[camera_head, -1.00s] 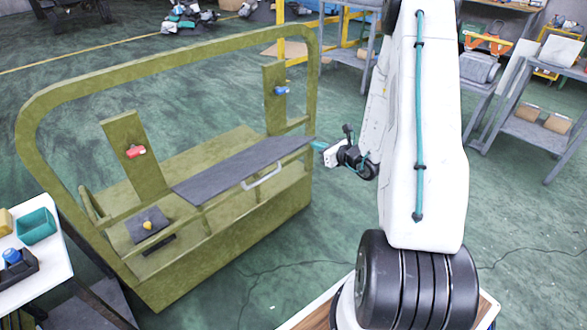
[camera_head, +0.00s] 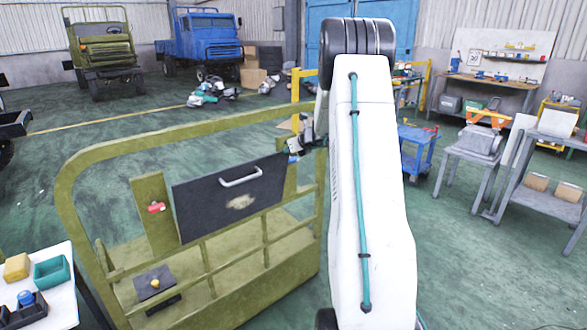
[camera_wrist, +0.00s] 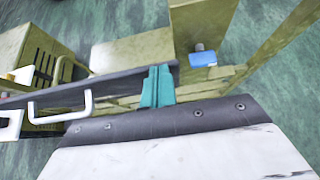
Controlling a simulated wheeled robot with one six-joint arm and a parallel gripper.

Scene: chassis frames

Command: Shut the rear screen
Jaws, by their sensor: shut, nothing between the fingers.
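The rear screen, a dark panel (camera_head: 222,203) with a white handle (camera_head: 240,178), stands raised and close to upright between the posts of the green frame in the head view. In the wrist view the screen (camera_wrist: 130,76) shows nearly edge-on, with its handle (camera_wrist: 62,108) at left. My gripper (camera_head: 294,155) is at the screen's right end. Its teal fingers (camera_wrist: 157,87) are shut and empty, against or very near the panel; contact is unclear. A red latch (camera_head: 156,207) is on the left post. A blue latch (camera_wrist: 203,58) is on the right post.
The green frame (camera_head: 75,205) has a tall top rail and lower bars around the screen. A yellow knob (camera_head: 155,282) sits on a dark plate low at left. A white table (camera_head: 60,312) with bins stands at lower left. Open floor lies behind the frame.

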